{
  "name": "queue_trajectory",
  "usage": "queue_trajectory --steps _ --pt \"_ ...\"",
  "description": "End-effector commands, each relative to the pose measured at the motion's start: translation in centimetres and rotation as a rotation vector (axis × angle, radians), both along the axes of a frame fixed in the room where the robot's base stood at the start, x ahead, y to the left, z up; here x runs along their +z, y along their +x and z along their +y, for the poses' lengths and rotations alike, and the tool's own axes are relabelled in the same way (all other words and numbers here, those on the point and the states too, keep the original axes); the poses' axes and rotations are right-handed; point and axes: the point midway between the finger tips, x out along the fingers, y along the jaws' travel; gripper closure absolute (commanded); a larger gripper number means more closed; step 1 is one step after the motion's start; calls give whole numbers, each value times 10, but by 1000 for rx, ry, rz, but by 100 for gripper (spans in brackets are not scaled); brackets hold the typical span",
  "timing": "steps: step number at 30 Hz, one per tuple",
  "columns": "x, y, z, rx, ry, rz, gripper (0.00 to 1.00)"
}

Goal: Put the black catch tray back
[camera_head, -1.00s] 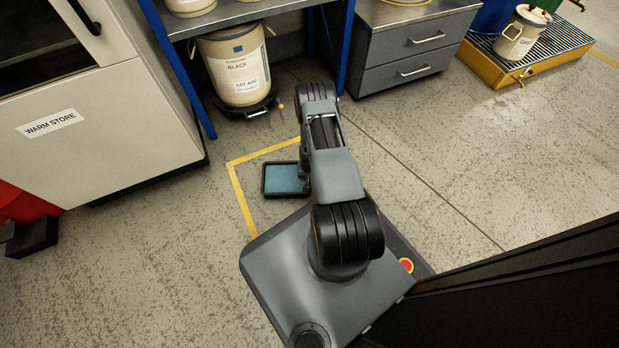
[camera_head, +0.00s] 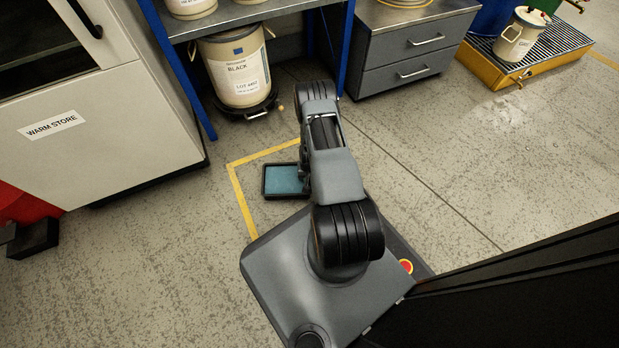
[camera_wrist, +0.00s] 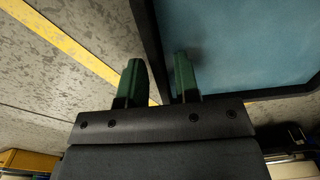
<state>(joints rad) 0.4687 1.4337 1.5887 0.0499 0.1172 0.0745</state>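The black catch tray (camera_head: 264,182), with a teal-blue inside, lies flat on the floor within a yellow corner line. Its right part is hidden behind my arm in the head view. In the wrist view, its black rim (camera_wrist: 149,45) runs between the two green fingers of my gripper (camera_wrist: 158,72). The left finger is outside the rim over the floor, and the right finger is over the blue inside. The gripper is open with a visible gap about the rim. I cannot tell whether a finger touches it. My gripper is largely hidden in the head view.
The warm store cabinet (camera_head: 100,130) is at left and a grey drawer unit (camera_head: 410,50) at back. A yellow spill pallet (camera_head: 530,65) holds a can. Floor right of my arm is clear.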

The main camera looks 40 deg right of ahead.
Motion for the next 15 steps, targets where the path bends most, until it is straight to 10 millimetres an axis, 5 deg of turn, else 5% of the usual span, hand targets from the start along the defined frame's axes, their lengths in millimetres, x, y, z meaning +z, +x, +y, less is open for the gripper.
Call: queue_trajectory --steps 6,15 --pt "49 1 -1 0 -1 -2 70" --pt "96 0 -1 0 1 1 70"
